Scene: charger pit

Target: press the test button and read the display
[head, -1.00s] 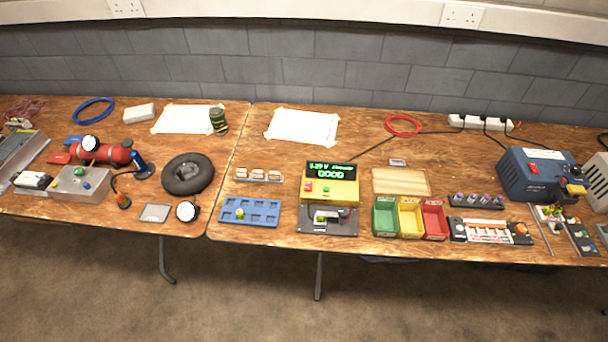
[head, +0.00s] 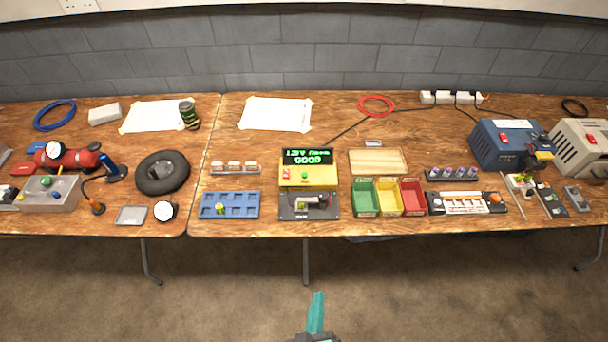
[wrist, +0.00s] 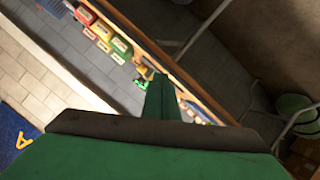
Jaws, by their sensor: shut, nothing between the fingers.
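The yellow tester (head: 309,174) stands on the bench with a black display (head: 308,157) on top. The display is lit green; its lower line reads GOOD, and the small upper line starts with a voltage that I cannot read surely. A green button (head: 306,174) and a red switch (head: 287,174) sit on its front panel. My gripper (head: 317,296) is shut and empty, low over the floor in front of the bench, apart from the tester. The wrist view shows its green fingers (wrist: 160,98).
A blue tray (head: 230,205) with one cell lies left of the tester. Green, yellow and red bins (head: 389,197) stand to its right. A black cable (head: 345,133) runs behind it. The floor (head: 220,290) before the bench is clear.

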